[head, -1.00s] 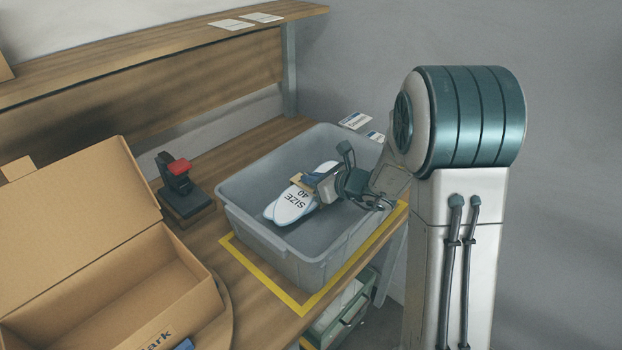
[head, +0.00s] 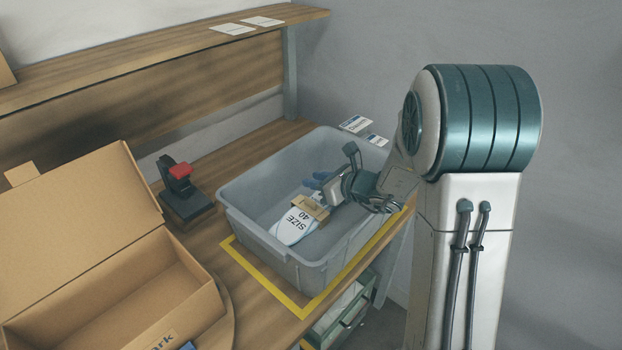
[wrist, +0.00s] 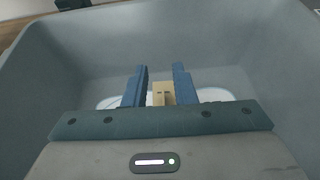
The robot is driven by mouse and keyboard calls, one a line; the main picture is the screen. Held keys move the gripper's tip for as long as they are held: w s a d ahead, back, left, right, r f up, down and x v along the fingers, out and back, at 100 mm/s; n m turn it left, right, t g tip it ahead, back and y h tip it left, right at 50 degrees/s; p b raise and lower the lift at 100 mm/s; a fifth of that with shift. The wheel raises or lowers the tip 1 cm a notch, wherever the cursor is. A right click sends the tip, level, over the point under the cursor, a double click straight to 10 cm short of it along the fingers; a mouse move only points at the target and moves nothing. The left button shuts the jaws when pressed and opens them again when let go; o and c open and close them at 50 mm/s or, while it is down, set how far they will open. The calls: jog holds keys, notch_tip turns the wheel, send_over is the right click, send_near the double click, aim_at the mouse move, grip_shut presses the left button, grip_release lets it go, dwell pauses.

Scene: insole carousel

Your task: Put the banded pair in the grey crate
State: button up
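The banded pair is white insoles marked SIZE 40 (head: 293,226) with a tan band (head: 313,208) around them. It lies inside the grey crate (head: 253,231), apparently on its floor. My gripper (head: 318,181) is inside the crate, just behind and above the band, with its blue fingers apart. In the wrist view my gripper (wrist: 158,84) is open, and the tan band (wrist: 163,94) shows beyond and between its fingers. White insole ends (wrist: 216,95) show on both sides. My gripper hides part of the pair.
The crate stands in a yellow taped outline (head: 262,276) on the wooden bench. An open cardboard box (head: 110,290) is at the left. A black device with a red top (head: 181,184) stands behind the crate's left side. Cards (head: 356,124) lie behind the crate.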

jog(key=v, duration=1)
jog(key=shift+s+d, duration=0.15)
jog(key=shift+s, duration=0.05)
